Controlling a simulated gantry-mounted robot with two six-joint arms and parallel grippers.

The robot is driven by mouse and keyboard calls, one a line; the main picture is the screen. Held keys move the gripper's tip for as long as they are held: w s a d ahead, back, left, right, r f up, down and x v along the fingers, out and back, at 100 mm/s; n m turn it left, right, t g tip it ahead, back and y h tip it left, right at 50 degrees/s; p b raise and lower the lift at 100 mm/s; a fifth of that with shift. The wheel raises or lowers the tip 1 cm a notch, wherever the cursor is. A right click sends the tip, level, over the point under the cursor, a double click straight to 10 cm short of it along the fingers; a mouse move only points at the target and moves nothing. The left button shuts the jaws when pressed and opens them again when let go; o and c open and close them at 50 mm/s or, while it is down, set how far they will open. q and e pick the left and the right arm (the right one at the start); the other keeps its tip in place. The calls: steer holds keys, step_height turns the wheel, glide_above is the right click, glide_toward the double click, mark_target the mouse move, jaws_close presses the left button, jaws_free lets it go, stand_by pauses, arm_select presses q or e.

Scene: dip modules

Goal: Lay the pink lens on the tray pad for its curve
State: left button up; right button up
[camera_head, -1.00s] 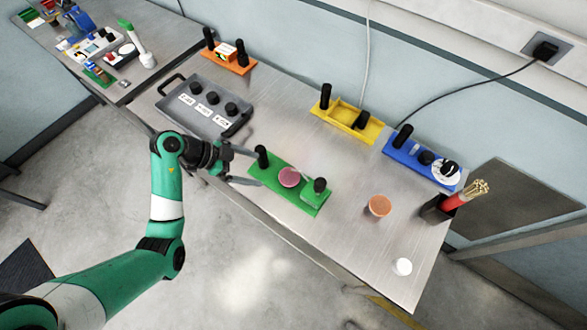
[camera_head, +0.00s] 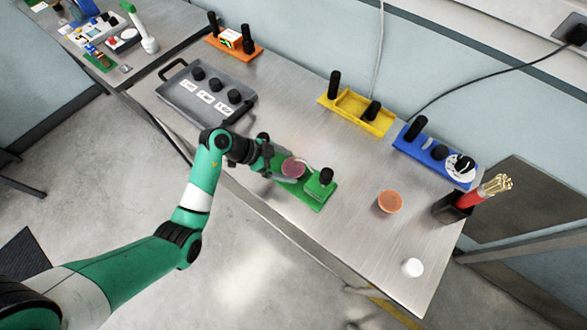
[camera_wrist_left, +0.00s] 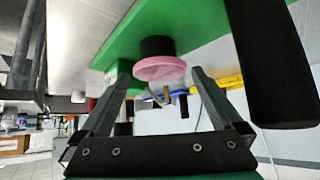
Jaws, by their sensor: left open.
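The pink lens (camera_head: 293,168) is a round disc on the green module (camera_head: 316,200). In the left wrist view the pink lens (camera_wrist_left: 160,68) sits on a short black post. My left gripper (camera_head: 284,165) is open and low over the green module, partly covering it. In the wrist view its fingers reach toward the lens from both sides, with gaps visible. The grey tray (camera_head: 181,98) lies behind my left wrist, with several black round pads (camera_head: 216,84) and white labels too small to read. My right gripper is not in view.
A black post on the green module stands close beside my left gripper (camera_wrist_left: 268,60). The orange disc (camera_head: 390,202), white cylinder (camera_head: 412,267) and black holder with red-handled rods (camera_head: 454,207) are to the right. The yellow (camera_head: 345,106) and blue (camera_head: 460,172) modules stand behind.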

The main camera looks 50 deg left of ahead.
mark_target(287, 168)
arm_select(q)
steer(key=c, duration=1.2)
steer(key=shift+r+p, duration=0.35)
steer(key=shift+r, duration=0.2)
step_height(287, 168, up, 3)
steer(key=shift+f+p, duration=0.1)
steer(key=shift+p, duration=0.8)
steer(key=s+d+r+p, duration=0.2)
steer(key=s+r, duration=0.1)
steer(key=s, duration=0.1)
steer(key=s+d+r+p, duration=0.2)
steer(key=s+d+r, duration=0.1)
steer(key=s+d+r+p, duration=0.2)
steer(key=s+r, duration=0.1)
steer(key=s, duration=0.1)
steer(key=shift+s+d+r, duration=0.1)
steer(key=shift+s+d, duration=0.2)
steer(key=shift+d, duration=0.1)
